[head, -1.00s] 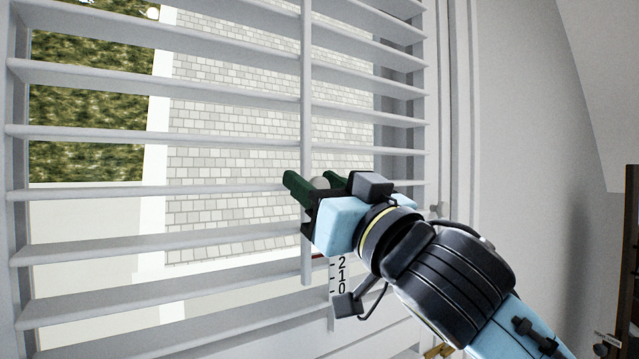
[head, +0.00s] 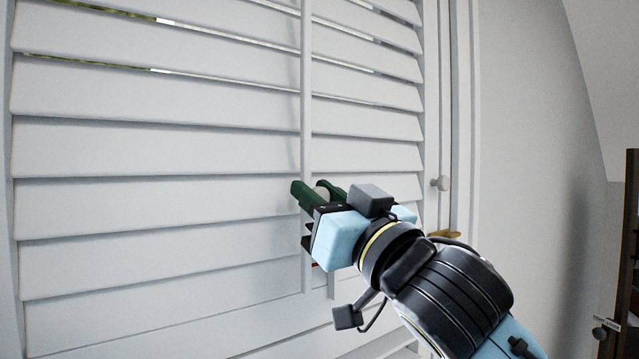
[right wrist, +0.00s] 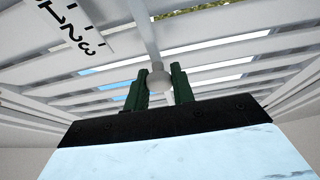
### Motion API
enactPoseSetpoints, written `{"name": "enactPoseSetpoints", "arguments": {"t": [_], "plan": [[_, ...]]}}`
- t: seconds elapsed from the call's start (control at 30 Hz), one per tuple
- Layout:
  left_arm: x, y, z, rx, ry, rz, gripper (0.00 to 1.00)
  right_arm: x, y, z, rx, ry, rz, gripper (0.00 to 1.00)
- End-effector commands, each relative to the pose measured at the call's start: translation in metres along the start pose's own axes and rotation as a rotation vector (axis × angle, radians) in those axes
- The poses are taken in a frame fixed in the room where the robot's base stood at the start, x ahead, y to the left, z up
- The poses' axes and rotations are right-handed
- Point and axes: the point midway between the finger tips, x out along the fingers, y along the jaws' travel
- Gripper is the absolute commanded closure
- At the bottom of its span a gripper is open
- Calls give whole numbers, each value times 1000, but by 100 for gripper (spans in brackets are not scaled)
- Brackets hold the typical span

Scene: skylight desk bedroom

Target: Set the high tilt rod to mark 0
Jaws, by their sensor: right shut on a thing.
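The tilt rod (head: 306,100) is a white vertical bar in front of the shutter slats (head: 160,150). My right gripper (head: 318,190) is shut on the rod's round pale knob (head: 323,191); the right wrist view also shows the knob (right wrist: 157,88) between the green fingers. The slats are tilted nearly closed, with thin gaps between the upper ones. A scale plate (right wrist: 78,28) with marks 1, 2 and 3 shows at the top left of the right wrist view. In the head view its numbers are hidden behind my gripper. The mark the rod stands at cannot be read. My left gripper is out of view.
The shutter frame (head: 433,120) borders the slats on the right, with a small round knob (head: 442,183) beside it. A plain wall (head: 530,150) lies further right. A dark wooden piece of furniture (head: 631,230) stands at the right edge.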

Motion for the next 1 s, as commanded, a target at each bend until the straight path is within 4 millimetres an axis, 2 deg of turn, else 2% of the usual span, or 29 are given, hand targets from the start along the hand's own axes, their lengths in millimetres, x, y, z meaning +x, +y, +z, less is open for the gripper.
{"name": "enactPoseSetpoints", "arguments": {"t": [0.03,0.37,0.4,0.5,0.83,1.0], "plan": [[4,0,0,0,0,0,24,-2,0,5,2,-1,1,100],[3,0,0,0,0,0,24,-2,0,8,3,-10,0,100],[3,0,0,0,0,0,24,-2,0,8,3,-11,1,70],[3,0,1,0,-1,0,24,-2,0,8,2,-8,1,57],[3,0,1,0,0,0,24,-4,0,5,1,-2,0,56],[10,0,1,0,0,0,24,-23,0,6,1,-1,-1,56]]}}
